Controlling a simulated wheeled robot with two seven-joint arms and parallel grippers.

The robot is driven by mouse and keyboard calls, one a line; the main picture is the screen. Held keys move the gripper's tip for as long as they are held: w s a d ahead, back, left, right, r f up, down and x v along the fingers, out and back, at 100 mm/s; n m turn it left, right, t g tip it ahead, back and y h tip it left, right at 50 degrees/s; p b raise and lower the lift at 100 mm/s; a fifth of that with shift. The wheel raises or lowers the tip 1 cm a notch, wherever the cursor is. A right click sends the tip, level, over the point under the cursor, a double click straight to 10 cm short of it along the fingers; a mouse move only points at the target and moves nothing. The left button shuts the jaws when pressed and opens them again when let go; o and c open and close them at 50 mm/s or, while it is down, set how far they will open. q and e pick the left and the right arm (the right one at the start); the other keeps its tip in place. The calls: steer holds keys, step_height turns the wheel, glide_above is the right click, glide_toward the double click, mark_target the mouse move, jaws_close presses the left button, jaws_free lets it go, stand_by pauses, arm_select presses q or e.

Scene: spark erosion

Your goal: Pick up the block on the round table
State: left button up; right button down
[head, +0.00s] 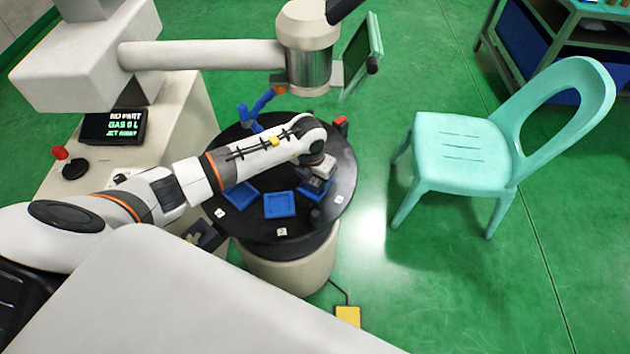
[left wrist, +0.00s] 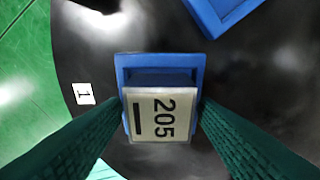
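A block with a light top marked "205" (left wrist: 162,115) sits in a blue tray (left wrist: 160,58) in the left wrist view. The tray is on the black round table (head: 246,226). My left gripper (head: 317,185) is over the right part of the table in the head view and partly hides the block there. In the left wrist view its dark green fingers (left wrist: 161,108) stand on both sides of the block, with narrow gaps showing. The gripper looks open around the block. My right gripper is not in view.
More blue trays, including one at the front (head: 280,205), lie on the table. A white machine (head: 190,110) stands at the left, its head (head: 307,55) overhanging the table's back. A mint chair (head: 465,150) stands right of the table. A yellow pedal (head: 347,316) lies on the floor.

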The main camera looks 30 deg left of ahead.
arm_select(q)
steer(key=shift+w, duration=0.1)
jaws_close()
